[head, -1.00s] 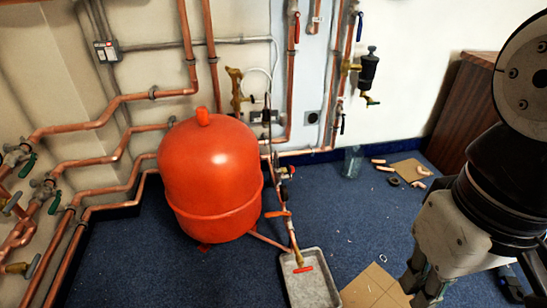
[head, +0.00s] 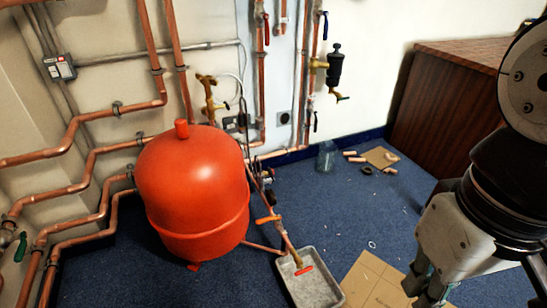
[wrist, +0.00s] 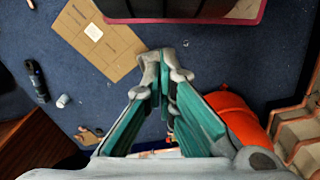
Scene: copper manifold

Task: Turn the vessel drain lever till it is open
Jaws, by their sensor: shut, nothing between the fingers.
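The red vessel (head: 195,190) stands on the blue carpet, left of centre in the head view. A copper pipe runs from near its foot to a brass drain end with a red lever (head: 304,270), low over a grey tray (head: 312,290). An orange lever (head: 268,219) sits higher on the pipework beside the vessel. I cannot tell either valve's state. My gripper (head: 425,285) is right of the tray and apart from both levers. In the wrist view my gripper (wrist: 165,60) is shut and empty; the vessel (wrist: 235,112) is partly hidden behind its fingers.
Flat cardboard (head: 372,282) lies between the tray and my gripper. A clear bottle (head: 326,156) and loose copper fittings (head: 355,157) are near the back wall. A wooden cabinet (head: 450,100) stands at the right. Copper pipes (head: 110,165) line the left wall. Carpet beyond the cardboard is mostly clear.

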